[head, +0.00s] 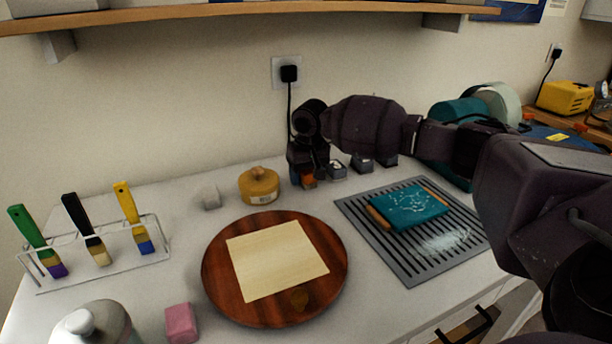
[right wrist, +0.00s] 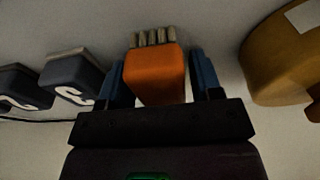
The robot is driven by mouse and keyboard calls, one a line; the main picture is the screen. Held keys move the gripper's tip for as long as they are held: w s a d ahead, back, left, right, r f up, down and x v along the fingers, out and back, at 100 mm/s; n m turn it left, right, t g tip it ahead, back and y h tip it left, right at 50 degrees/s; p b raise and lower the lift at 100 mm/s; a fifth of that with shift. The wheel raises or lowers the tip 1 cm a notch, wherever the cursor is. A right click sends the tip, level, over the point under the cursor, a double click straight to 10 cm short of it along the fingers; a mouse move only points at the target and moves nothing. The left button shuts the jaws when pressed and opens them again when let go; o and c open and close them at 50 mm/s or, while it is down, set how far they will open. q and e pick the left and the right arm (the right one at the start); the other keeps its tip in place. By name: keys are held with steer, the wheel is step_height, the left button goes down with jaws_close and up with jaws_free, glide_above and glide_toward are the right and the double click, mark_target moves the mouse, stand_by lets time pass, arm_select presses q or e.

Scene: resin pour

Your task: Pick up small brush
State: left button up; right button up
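The small brush (right wrist: 155,75) has an orange block-like body and a row of pale bristles in the right wrist view. In the head view its orange body (head: 309,182) shows partly, below my right gripper (head: 304,166) at the back of the white worktop. In the right wrist view the two blue fingers of my right gripper (right wrist: 159,66) stand on either side of the brush. A narrow gap shows at the right finger, so the gripper is open around it. The left finger is very close to the brush; contact there is unclear. My left gripper is not in view.
A yellow lidded pot (head: 260,187) stands left of the brush and several dark grey blocks (head: 337,170) right of it. A round wooden board (head: 222,286), a grey slotted tray (head: 380,241) and a rack (head: 112,274) with three paintbrushes fill the front. A shelf (head: 250,12) hangs above.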

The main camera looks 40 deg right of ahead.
steer(key=c, duration=0.7)
steer(key=shift+r, duration=0.45)
step_height(320, 180, up, 8)
steer(key=shift+r+p, duration=0.15)
steer(key=shift+p, duration=0.95)
steer(key=shift+r, duration=0.4)
